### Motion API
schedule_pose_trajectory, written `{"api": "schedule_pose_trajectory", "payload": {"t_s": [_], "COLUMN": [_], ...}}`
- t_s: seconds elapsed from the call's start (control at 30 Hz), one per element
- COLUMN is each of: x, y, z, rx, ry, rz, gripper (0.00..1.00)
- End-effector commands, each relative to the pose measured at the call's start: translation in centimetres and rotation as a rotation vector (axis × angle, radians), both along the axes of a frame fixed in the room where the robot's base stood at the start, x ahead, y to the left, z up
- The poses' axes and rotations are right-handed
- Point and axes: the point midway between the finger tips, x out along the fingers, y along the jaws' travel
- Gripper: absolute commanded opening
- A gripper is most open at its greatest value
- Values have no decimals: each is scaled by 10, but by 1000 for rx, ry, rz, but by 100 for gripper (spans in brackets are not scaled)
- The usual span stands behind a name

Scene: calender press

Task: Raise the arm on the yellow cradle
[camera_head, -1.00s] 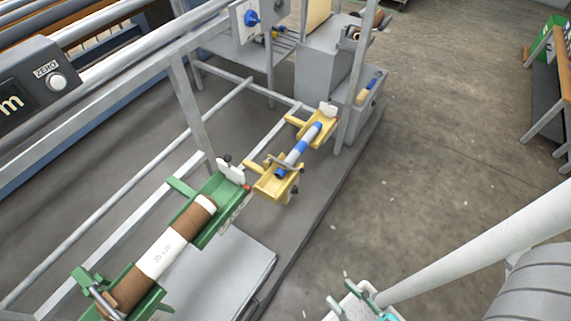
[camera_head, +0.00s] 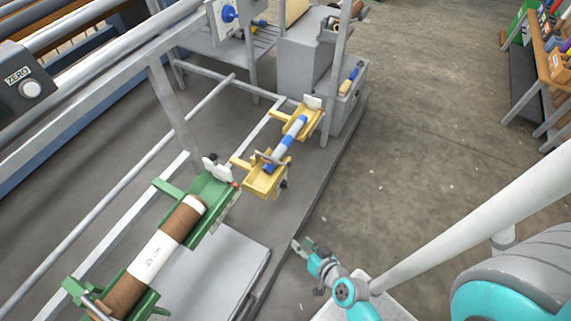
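The yellow cradle (camera_head: 262,186) stands mid-picture on the frame's rail, with a blue and white roll (camera_head: 286,145) lying in it. A small greyish-brown arm (camera_head: 268,157) appears to lie across the roll near the cradle's near end; its exact pose is too small to tell. A white plate (camera_head: 313,102) stands at the cradle's far end. My gripper (camera_head: 302,246) is below and right of the cradle in the picture, apart from it and touching nothing visible. Its fingers are small, and I cannot tell whether they are open.
A green cradle (camera_head: 212,190) with a brown and white roll (camera_head: 158,252) lies at lower left. A grey upright post (camera_head: 175,105) and long rails stand behind the cradles. A workbench (camera_head: 545,75) is at upper right. The concrete floor (camera_head: 425,125) on the right is clear.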

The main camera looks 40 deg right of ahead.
Motion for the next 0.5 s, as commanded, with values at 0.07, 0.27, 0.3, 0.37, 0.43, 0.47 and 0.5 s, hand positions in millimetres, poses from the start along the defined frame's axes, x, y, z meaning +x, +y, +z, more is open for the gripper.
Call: {"api": "schedule_pose_trajectory", "payload": {"t_s": [0.07, 0.27, 0.3, 0.37, 0.43, 0.47, 0.5], "x": [28, 89, 100, 117, 133, 139, 146], "y": [-19, -68, -80, -99, -121, -130, -141], "z": [-11, -23, -22, -20, -14, -11, -7], "rx": [51, 172, 194, 224, 251, 261, 273], "ry": [-19, -90, -111, -144, -184, -200, -221], "rz": [-18, -32, -34, -32, -30, -27, -26], "gripper": [38, 38, 38, 38, 38, 38, 38]}}
